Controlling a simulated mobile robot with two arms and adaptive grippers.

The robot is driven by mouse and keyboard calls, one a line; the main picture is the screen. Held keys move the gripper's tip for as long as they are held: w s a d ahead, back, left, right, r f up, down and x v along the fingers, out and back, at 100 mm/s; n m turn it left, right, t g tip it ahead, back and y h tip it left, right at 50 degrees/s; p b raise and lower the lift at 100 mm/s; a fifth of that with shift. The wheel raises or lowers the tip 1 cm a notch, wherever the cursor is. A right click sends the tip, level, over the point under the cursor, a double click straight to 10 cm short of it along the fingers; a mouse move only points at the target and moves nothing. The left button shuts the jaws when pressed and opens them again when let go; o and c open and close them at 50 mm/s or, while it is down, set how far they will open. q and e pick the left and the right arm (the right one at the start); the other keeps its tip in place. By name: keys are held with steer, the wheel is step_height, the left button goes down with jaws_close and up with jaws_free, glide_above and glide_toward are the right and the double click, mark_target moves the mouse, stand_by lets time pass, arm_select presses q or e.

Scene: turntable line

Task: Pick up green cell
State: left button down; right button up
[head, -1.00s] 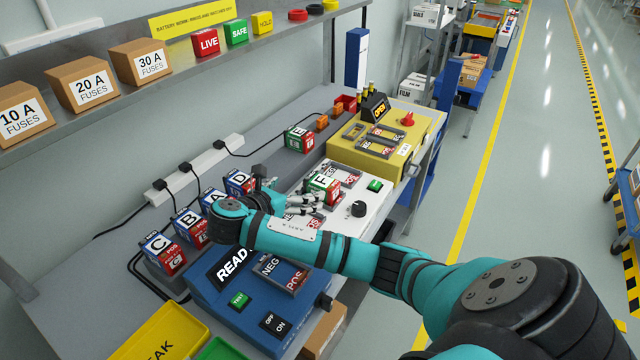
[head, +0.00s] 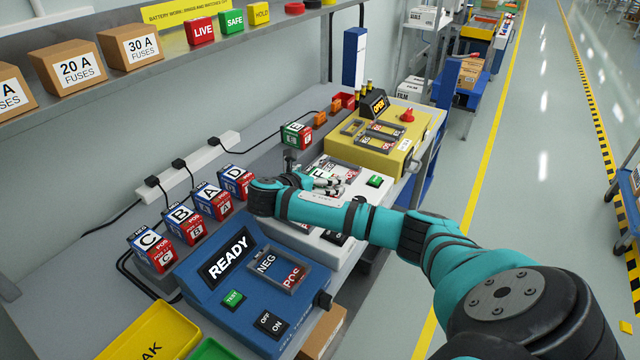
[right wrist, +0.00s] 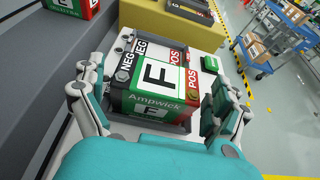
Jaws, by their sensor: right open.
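A green cell marked F (right wrist: 152,108) stands upright in a slot of the white unit (right wrist: 205,42), with NEG and POS labels behind it. My right gripper (head: 326,183) is over the white unit in the head view and largely hides this cell there. In the right wrist view its open fingers (right wrist: 157,92) stand on either side of the F cell, with gaps visible. Another green cell (head: 296,135) sits on the grey bench behind the white unit; its lower part shows in the right wrist view (right wrist: 72,8). My left gripper is not in view.
Blue-and-red cells C (head: 152,250), B (head: 184,223), A (head: 212,200) and D (head: 236,182) line the bench at left. A blue READY unit (head: 208,298) stands in front, a yellow unit (head: 345,150) behind. A shelf (head: 130,85) hangs above the bench.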

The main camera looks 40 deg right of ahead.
steer(key=shift+c, duration=0.4)
steer(key=c, duration=1.4)
steer(key=shift+w+r, duration=0.1)
